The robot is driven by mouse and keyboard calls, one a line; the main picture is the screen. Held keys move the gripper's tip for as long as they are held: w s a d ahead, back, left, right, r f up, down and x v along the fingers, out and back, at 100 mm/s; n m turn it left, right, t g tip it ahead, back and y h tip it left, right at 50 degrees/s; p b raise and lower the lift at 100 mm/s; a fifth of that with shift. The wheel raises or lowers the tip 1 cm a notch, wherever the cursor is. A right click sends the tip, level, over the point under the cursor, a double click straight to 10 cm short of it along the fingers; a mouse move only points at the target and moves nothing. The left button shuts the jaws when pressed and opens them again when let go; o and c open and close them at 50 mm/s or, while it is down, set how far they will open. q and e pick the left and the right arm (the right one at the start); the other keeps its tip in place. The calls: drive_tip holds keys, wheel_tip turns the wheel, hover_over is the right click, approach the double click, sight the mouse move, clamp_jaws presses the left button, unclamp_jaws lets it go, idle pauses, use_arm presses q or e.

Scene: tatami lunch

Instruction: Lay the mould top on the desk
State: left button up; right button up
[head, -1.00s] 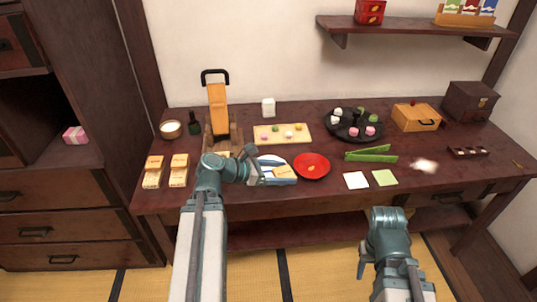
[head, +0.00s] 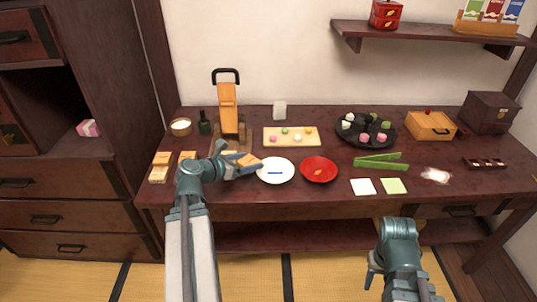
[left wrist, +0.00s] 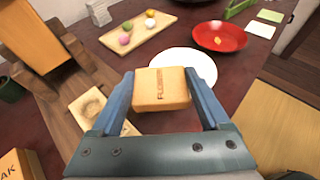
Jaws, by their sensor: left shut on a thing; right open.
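The mould top, a light-orange wooden block with dark lettering, is held between the blue fingers of my left gripper (left wrist: 162,95). The block (left wrist: 162,88) fills the gap in the left wrist view; in the head view it shows at the fingertips (head: 249,160), left of the white plate (head: 275,170). It appears above the desk (head: 230,190). A pale mould piece with a round hollow (left wrist: 92,104) lies on the wooden press just left of the gripper. My right gripper (head: 372,268) is open and empty, in front of the desk.
The press (head: 228,108) with its black handle stands behind my left gripper. Other wooden blocks (head: 160,167) lie at the desk's left. A red plate (head: 319,169), a sweets board (head: 291,136) and green tongs (head: 381,161) stand to the right. The left front edge has bare room.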

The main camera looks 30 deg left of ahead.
use_arm(q)
drive_tip(key=b, duration=0.1)
hover_over(267, 155)
drive_tip(key=shift+d+f, duration=0.1)
drive_tip(key=shift+f, duration=0.65)
drive_tip(key=shift+b, duration=0.3)
wheel_tip(267, 155, down, 4)
drive_tip(key=b, duration=0.3)
drive_tip(key=shift+r, duration=0.25)
drive_tip(key=shift+f+b, duration=0.65)
drive_tip(key=shift+b, duration=0.2)
drive_tip(key=o, duration=1.2)
drive_tip(key=shift+r, duration=0.1)
